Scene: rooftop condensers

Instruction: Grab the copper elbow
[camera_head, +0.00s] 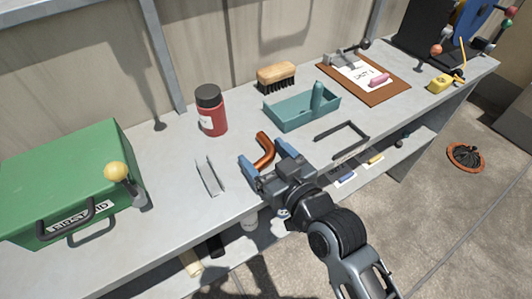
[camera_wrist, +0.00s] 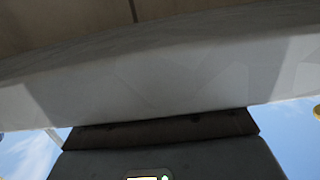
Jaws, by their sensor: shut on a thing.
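The copper elbow (camera_head: 267,147) is a bent orange-brown pipe at the front of the grey bench, in the middle of the head view. My gripper (camera_head: 263,156) reaches in from the lower right, its two blue fingers on either side of the elbow. It is shut on the elbow, whose bent upper end shows beyond the fingers. I cannot tell whether the elbow still touches the bench. The wrist view shows neither the elbow nor the fingertips clearly, only a pale surface and a dark bar.
A grey metal channel (camera_head: 209,177) lies left of my gripper, a black U-shaped handle (camera_head: 343,136) right. Behind stand a red jar (camera_head: 211,115), brush (camera_head: 276,76) and teal tray (camera_head: 297,120). A green first-aid box (camera_head: 75,168) fills the left; a clipboard (camera_head: 388,90) lies farther right.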

